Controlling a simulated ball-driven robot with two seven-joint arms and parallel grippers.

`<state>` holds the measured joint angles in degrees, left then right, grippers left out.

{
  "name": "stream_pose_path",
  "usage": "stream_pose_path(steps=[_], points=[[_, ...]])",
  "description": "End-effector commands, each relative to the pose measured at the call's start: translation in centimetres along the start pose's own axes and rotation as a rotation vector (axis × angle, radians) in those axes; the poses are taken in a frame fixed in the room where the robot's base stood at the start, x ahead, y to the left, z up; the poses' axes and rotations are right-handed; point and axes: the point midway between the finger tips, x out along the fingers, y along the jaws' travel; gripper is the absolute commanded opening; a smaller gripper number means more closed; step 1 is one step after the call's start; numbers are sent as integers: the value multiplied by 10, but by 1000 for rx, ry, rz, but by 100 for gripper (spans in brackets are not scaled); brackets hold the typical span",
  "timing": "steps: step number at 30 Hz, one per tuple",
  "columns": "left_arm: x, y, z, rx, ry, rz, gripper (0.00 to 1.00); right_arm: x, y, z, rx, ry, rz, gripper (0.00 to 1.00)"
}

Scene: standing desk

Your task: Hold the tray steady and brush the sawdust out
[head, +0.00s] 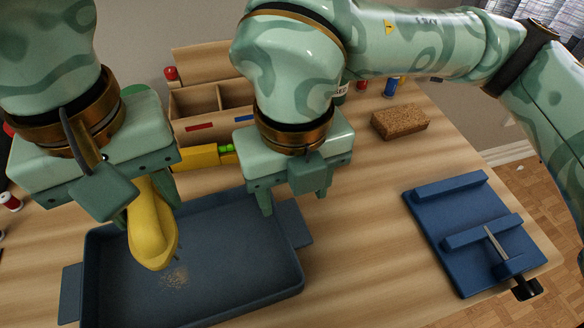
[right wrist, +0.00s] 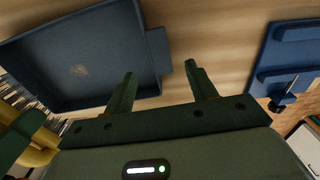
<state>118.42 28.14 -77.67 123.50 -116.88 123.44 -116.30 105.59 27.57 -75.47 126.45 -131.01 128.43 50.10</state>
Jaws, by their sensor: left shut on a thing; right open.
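The dark blue tray (head: 245,262) lies on the desk with a side handle (head: 293,222) at its right. It also shows in the right wrist view (right wrist: 115,60). A small patch of sawdust (head: 174,277) lies on its floor, seen in the right wrist view too (right wrist: 78,71). My left gripper (head: 146,208) is shut on the yellow brush (head: 153,238), held over the tray's left part. The brush's bristles are mostly hidden. My right gripper (head: 293,203) is open and empty by the tray's right handle, its fingers (right wrist: 160,70) spread to either side of that handle.
A wooden organizer (head: 200,103) and a yellow box (head: 196,156) stand behind the tray. A cork-brown block (head: 400,122) lies at the back right. A blue bench board (head: 470,228) lies at the right edge. Bare desk separates tray and board.

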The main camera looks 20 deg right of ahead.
Motion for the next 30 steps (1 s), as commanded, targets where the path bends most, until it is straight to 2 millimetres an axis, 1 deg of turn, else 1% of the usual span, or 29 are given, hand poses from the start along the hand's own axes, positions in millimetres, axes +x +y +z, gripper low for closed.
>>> stream_pose_path(steps=[1, 6, 9, 12, 16, 24, 25, 26, 27, 29, 30], points=[[0, 0, 0, 0, 0, 0, 15, 12, 0, 0, 0, 5, 0, 56], [0, 0, 0, 0, 0, 0, 15, 47, 0, 0, 0, 4, 2, 56], [0, 0, 0, 0, 0, 0, 15, 64, 0, 0, 0, 4, 3, 56], [0, 0, 0, 0, 0, 0, 15, 76, 0, 0, 0, 3, 3, 56], [0, 0, 0, 0, 0, 0, 15, 84, 0, 0, 0, 1, 3, 56], [0, 0, 0, 0, 0, 0, 15, 85, 1, 0, -1, 1, 4, 56], [0, 0, 0, 0, 0, 0, 15, 85, 1, 0, -1, 1, 4, 51], [0, 0, 0, 0, 0, 0, 15, 85, 1, 0, -1, 1, 4, 42], [0, 0, 0, 0, 0, 0, 15, 85, 1, 0, -1, 1, 4, 31], [0, 0, 0, 0, 0, 0, 15, 85, 1, 0, -1, 1, 4, 15], [0, 0, 0, 0, 0, 0, 15, 85, 1, 0, -1, 1, 4, 4]])
